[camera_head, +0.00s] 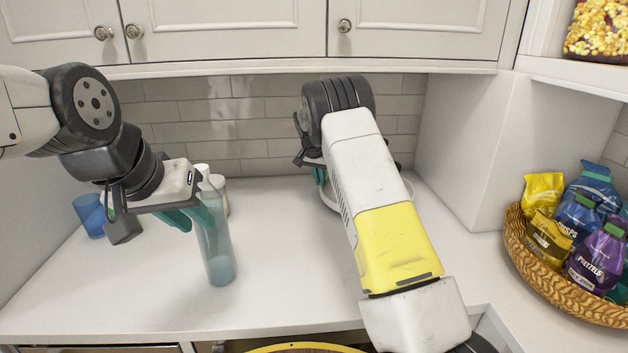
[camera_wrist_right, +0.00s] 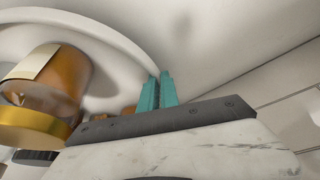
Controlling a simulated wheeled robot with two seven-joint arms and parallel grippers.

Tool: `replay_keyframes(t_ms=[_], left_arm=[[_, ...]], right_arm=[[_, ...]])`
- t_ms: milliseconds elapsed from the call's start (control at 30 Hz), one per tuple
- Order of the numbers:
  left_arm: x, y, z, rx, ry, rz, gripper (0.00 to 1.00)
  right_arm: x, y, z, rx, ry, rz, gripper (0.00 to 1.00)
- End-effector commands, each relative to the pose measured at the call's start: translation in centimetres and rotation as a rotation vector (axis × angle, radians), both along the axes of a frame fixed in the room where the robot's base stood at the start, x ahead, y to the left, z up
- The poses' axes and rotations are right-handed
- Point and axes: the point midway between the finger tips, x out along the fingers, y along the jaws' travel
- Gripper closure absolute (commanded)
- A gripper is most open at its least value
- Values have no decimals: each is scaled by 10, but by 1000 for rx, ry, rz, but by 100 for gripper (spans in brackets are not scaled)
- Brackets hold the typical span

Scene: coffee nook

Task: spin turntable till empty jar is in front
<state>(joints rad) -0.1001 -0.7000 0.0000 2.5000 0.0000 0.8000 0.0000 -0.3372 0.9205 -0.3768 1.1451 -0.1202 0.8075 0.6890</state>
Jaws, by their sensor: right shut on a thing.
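The white turntable (camera_head: 329,202) stands near the back wall in the head view, mostly hidden behind my right arm. In the right wrist view its curved rim (camera_wrist_right: 128,42) runs up to my right gripper (camera_wrist_right: 157,92), whose teal fingers are shut on the rim. An amber jar with a gold lid and a pale label (camera_wrist_right: 42,92) is beside the gripper in that view; I cannot tell whether it is empty. My left gripper (camera_head: 191,218) is at the left, its teal fingers apart, by a translucent teal bottle (camera_head: 221,262).
A blue cup (camera_head: 88,215) stands at the far left, and white containers (camera_head: 219,190) stand behind the bottle. A wicker basket (camera_head: 540,268) of snack bags is at the right. The counter between the bottle and my right arm is clear.

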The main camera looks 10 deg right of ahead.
Motion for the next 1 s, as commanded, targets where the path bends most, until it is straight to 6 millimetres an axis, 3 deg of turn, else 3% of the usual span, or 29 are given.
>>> replay_keyframes(t_ms=[667,800,1000], left_arm=[[0,0,0,0,0,0,74],[0,0,0,0,0,0,74],[0,0,0,0,0,0,74]], right_arm=[[4,0,-2,3,4,-35,100],[4,0,-1,2,4,-34,73],[4,-1,-1,1,2,-34,73]])
